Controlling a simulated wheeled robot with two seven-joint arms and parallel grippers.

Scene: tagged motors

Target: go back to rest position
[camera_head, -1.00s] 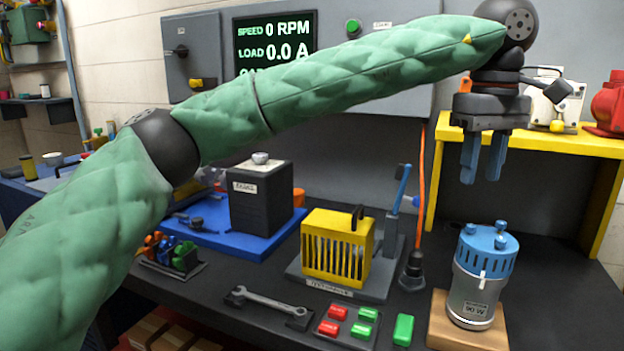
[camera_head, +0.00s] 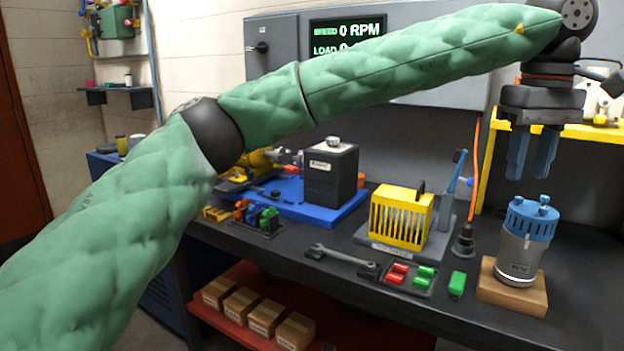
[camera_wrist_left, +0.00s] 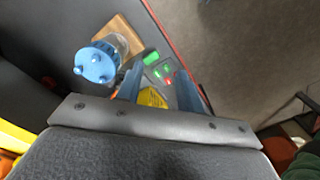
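My left arm reaches across the head view in a green padded sleeve. My left gripper (camera_head: 532,152) hangs fingers-down above the right part of the bench, higher than the blue-topped motor (camera_head: 526,240). Its two blue fingers are apart with nothing between them. The motor stands upright on a wooden block (camera_head: 512,288), apart from the fingers. In the left wrist view the fingers (camera_wrist_left: 160,90) are spread, and the motor (camera_wrist_left: 97,62) is to their left. My right gripper is not in view.
On the dark bench are a yellow slotted box (camera_head: 401,217), a wrench (camera_head: 342,257), a tray of red and green tags (camera_head: 410,277), a loose green tag (camera_head: 457,284) and a black box (camera_head: 331,172). A yellow shelf (camera_head: 590,131) stands right. Cardboard boxes (camera_head: 267,316) sit below.

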